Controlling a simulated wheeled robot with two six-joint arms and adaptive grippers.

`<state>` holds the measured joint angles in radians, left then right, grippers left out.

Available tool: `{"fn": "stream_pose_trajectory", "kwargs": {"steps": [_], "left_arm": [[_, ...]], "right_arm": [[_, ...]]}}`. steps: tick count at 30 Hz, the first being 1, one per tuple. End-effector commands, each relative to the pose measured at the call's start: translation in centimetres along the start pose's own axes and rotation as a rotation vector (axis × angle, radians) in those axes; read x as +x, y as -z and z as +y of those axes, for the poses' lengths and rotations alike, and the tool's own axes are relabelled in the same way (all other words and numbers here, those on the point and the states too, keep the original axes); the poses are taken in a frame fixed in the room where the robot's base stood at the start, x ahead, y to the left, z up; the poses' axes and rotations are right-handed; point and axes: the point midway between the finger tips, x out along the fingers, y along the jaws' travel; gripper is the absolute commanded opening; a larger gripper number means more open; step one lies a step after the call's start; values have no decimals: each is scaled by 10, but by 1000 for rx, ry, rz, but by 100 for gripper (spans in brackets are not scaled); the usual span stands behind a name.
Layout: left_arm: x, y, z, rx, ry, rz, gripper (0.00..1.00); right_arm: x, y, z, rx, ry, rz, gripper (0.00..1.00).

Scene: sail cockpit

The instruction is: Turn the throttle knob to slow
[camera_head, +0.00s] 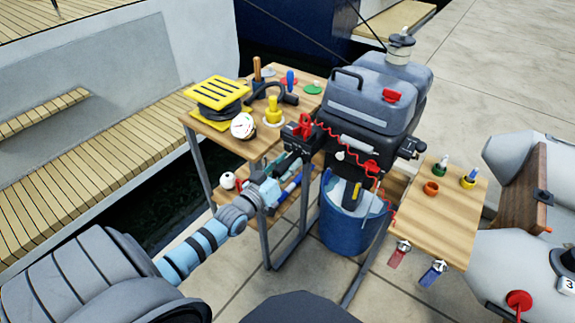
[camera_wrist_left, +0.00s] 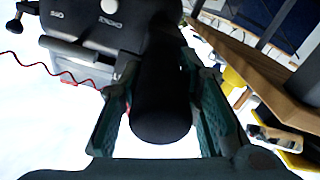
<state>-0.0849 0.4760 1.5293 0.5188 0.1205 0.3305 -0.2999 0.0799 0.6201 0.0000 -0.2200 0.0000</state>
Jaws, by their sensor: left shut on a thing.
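The throttle knob (camera_wrist_left: 160,112) is a dark, rounded grip at the end of the tiller arm of the outboard motor (camera_head: 362,125). In the head view its dark shape (camera_head: 287,163) is partly covered by my gripper. My left gripper (camera_head: 277,177) reaches in from the lower left and is shut on the knob. In the left wrist view its two green fingers (camera_wrist_left: 163,85) stand on either side of the knob. White lettering shows on the dark motor housing (camera_wrist_left: 95,25), upside down and hard to read. The knob's setting cannot be told. My right gripper is not in view.
A red coiled cord (camera_head: 345,147) hangs close to the right of the knob. A wooden table (camera_head: 200,122) with a yellow-ended reel (camera_head: 218,93) and small items stands behind. A blue bucket (camera_head: 350,228) is below the motor. A small side table (camera_head: 447,215) stands right.

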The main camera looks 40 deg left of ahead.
Motion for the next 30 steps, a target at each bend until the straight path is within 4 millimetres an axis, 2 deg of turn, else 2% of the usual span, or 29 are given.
{"fn": "stream_pose_trajectory", "kwargs": {"steps": [9, 22, 23, 24, 27, 30], "left_arm": [[0, -1, 0, -105, 0, -1, 3], [0, -1, 0, -119, 1, -2, 3], [0, -1, 0, -119, 1, -2, 32], [0, -1, 0, -119, 1, -2, 39], [0, -1, 0, -118, 1, -1, 51], [0, 0, 0, -117, 0, -1, 51]], "right_arm": [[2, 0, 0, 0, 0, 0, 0], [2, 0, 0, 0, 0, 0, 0], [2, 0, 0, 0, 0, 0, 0], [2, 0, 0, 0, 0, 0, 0], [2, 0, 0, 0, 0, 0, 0], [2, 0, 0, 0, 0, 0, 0]]}}
